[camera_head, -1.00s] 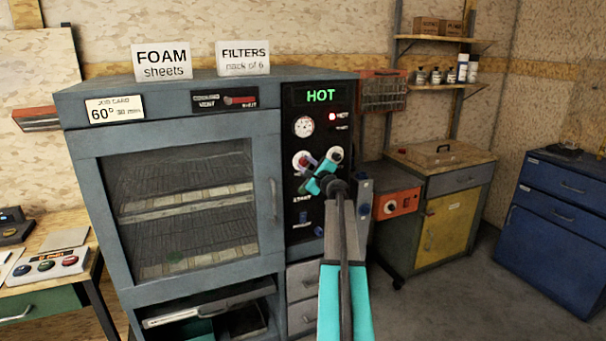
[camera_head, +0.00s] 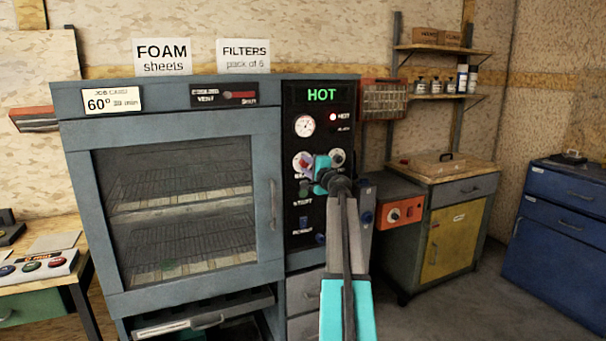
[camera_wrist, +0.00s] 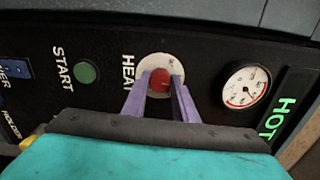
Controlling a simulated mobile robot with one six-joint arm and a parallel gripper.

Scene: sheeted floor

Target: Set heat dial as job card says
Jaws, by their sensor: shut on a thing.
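The oven's heat dial (camera_wrist: 161,80) is a red knob on a pale round plate, marked HEAT, in the wrist view. My gripper (camera_wrist: 160,93) is shut on it, its purple fingers on either side of the knob. In the head view my gripper (camera_head: 308,168) is at the dial plate (camera_head: 297,162) and partly covers it, so the dial's setting is hard to read. The job card (camera_head: 112,100) at the oven's upper left reads 60° 30 min.
A lit green HOT display (camera_head: 321,95) and a round gauge (camera_head: 304,126) are above the dial. The green START button (camera_wrist: 86,72) is beside it. The oven door (camera_head: 180,210) is shut. An orange box (camera_head: 401,213) stands right of my arm.

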